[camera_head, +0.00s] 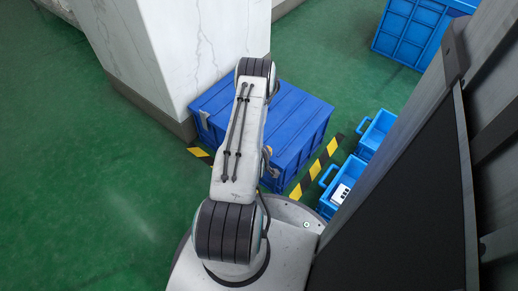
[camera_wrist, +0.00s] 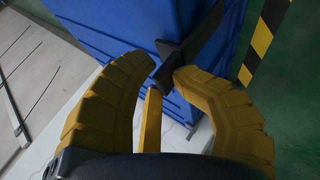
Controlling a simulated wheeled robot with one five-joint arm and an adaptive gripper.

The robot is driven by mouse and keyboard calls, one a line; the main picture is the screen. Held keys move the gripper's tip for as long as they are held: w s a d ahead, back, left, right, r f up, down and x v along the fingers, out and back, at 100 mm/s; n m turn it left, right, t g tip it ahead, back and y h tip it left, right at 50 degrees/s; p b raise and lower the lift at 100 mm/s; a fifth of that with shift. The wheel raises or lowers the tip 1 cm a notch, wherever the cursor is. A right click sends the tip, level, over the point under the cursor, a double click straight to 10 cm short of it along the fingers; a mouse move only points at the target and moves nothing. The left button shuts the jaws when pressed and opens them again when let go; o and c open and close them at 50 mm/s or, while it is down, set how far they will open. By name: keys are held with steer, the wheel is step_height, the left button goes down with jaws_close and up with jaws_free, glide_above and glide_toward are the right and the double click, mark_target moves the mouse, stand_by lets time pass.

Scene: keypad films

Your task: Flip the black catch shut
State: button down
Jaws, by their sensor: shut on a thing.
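The black catch (camera_wrist: 195,45) shows in the wrist view as a dark bar slanting across the wall of the blue crate (camera_wrist: 120,22). Its lower end lies between the tips of the two yellow fingers of my gripper (camera_wrist: 164,72), which is shut on it. Whether the catch is latched cannot be told from here. A narrow yellow bar shows between the fingers, lower down. In the head view the large blue crate (camera_head: 302,112) stands on the floor with its top covered. My arm hides part of it, and the gripper and catch cannot be made out there.
A white marbled pillar (camera_head: 180,50) stands against the crate's left side. Yellow-black floor tape (camera_head: 318,165) runs along its right. Two small open blue bins (camera_head: 378,130) lie further right, beside a dark panel (camera_head: 400,210). Green floor (camera_head: 80,180) is clear at left.

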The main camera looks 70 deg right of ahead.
steer(key=shift+d+f, duration=0.1)
steer(key=shift+f, duration=0.05)
steer(key=c, duration=1.2)
jaws_free()
steer(key=shift+v, duration=3.75)
